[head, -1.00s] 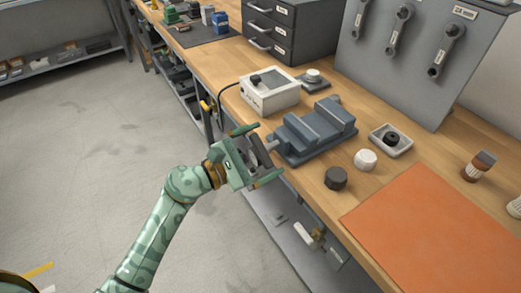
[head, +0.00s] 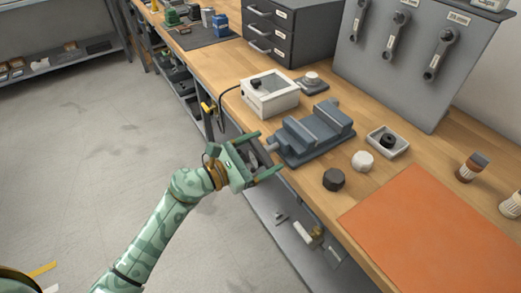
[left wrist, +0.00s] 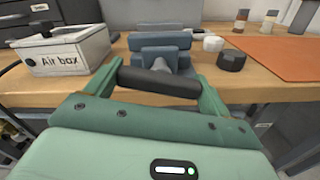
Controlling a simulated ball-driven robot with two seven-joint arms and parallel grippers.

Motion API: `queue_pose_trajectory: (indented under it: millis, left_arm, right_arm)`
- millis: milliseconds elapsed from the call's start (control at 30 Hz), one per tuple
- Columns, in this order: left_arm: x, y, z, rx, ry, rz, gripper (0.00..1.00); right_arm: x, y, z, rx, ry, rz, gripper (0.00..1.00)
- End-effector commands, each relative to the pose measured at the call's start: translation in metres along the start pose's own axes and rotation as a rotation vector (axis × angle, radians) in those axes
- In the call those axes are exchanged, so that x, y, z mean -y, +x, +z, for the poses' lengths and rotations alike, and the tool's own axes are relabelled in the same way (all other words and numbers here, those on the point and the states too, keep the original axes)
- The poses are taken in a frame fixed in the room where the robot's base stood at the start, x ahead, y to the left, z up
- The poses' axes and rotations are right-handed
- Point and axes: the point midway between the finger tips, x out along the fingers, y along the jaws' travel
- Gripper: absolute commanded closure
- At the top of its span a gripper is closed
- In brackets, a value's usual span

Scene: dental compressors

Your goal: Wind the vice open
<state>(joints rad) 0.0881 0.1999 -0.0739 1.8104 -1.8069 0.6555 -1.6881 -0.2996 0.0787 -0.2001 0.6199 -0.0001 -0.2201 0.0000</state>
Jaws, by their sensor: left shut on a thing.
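The blue-grey vice (head: 318,128) sits at the front edge of the wooden bench, and its screw end points out toward my left gripper (head: 267,155). In the left wrist view the vice (left wrist: 160,42) is straight ahead, behind its dark bar handle (left wrist: 158,82). The handle lies crosswise between the two green fingers. My left gripper (left wrist: 158,88) is shut on this handle, just off the bench edge. The gap between the vice jaws is hard to judge from these views. My right gripper is not in view.
The white air box (head: 270,95) stands left of the vice. A dark knob (head: 334,179), a white knob (head: 362,161) and a small tray (head: 388,142) are to its right. An orange mat (head: 420,225) covers the near bench. Open floor lies left of the bench.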

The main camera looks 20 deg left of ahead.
Motion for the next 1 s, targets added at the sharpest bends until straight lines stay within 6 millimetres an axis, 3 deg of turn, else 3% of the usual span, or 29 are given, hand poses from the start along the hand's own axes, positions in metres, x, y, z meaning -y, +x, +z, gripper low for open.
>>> queue_pose_trajectory:
  millis: [1000]
  left_arm:
    - [-0.001,0.0,0.002,-0.001,-0.966,0.001,0.41]
  right_arm:
    - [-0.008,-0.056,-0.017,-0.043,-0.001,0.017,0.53]
